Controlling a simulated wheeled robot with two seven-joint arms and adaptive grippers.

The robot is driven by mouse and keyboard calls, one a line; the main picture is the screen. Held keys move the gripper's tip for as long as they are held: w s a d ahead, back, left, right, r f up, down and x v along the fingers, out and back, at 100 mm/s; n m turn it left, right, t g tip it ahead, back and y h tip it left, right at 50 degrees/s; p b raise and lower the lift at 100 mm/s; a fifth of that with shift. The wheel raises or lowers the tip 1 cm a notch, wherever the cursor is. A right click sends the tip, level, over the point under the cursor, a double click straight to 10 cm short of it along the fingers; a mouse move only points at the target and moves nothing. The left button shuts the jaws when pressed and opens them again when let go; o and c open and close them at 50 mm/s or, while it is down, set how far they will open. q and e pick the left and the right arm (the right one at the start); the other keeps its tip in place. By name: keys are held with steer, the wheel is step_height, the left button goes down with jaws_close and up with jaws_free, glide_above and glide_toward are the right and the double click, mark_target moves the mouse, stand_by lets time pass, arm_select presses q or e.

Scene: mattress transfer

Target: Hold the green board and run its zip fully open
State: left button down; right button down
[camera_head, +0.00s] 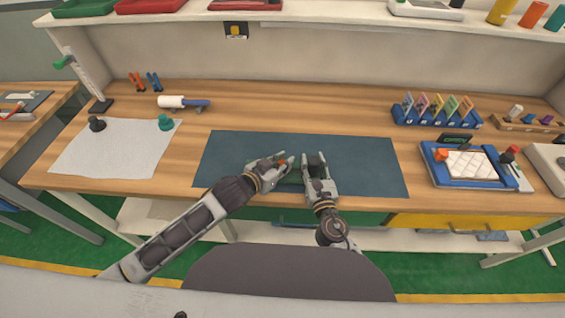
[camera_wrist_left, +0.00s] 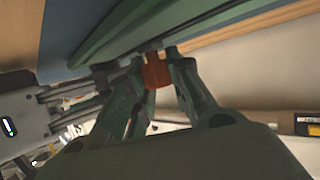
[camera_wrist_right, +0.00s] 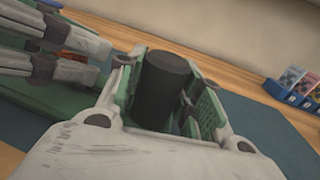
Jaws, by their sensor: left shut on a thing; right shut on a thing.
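The green board (camera_head: 293,178) lies on the dark blue mat, mostly hidden by my grippers. Its long green edge fills the top of the left wrist view (camera_wrist_left: 112,32). My left gripper (camera_head: 282,164) is shut on a small orange zip pull (camera_wrist_left: 157,72) at the board's edge. My right gripper (camera_head: 315,160) is shut on a dark upright cylinder (camera_wrist_right: 163,88), which stands between its fingers by the board. Part of the board also shows at the left of the right wrist view (camera_wrist_right: 50,102). The zip's track cannot be made out.
The blue mat (camera_head: 370,165) is clear on both sides of the grippers. A white cloth (camera_head: 115,150) lies at left. A blue tray with a white quilted pad (camera_head: 470,164) and a blue rack (camera_head: 437,118) stand at right. A shelf runs above the table's back.

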arm_select(q)
steer(key=shift+d, duration=0.1)
steer(key=shift+d, duration=0.6)
arm_select(e)
steer(key=shift+a, duration=0.1)
arm_select(q)
steer(key=c, duration=1.3)
jaws_free()
arm_select(e)
steer(key=shift+r, duration=0.1)
arm_select(q)
steer(key=shift+o, duration=0.2)
steer(key=shift+a, duration=0.2)
